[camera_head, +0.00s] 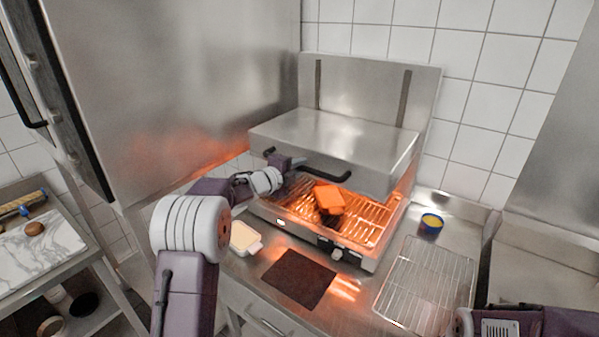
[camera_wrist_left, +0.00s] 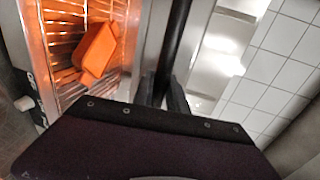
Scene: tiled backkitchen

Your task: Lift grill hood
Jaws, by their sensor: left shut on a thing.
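The grill hood (camera_head: 335,143) is a steel box lid above the glowing grill rack (camera_head: 365,222), with an open gap between them. A black bar handle (camera_head: 328,173) runs along its front; it also shows in the left wrist view (camera_wrist_left: 179,40). My left gripper (camera_head: 296,163) is shut on the left part of this handle. Its fingers (camera_wrist_left: 164,94) close around the bar in the left wrist view. An orange block (camera_head: 329,199) lies on the rack and shows in the left wrist view (camera_wrist_left: 97,50). Part of my right arm shows at bottom right, its gripper out of view.
A wire rack (camera_head: 428,283) and a blue-and-yellow bowl (camera_head: 431,222) are on the counter right of the grill. A dark mat (camera_head: 299,278) and a pale dish (camera_head: 243,238) lie in front. A tall steel cabinet (camera_head: 180,90) stands close on the left.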

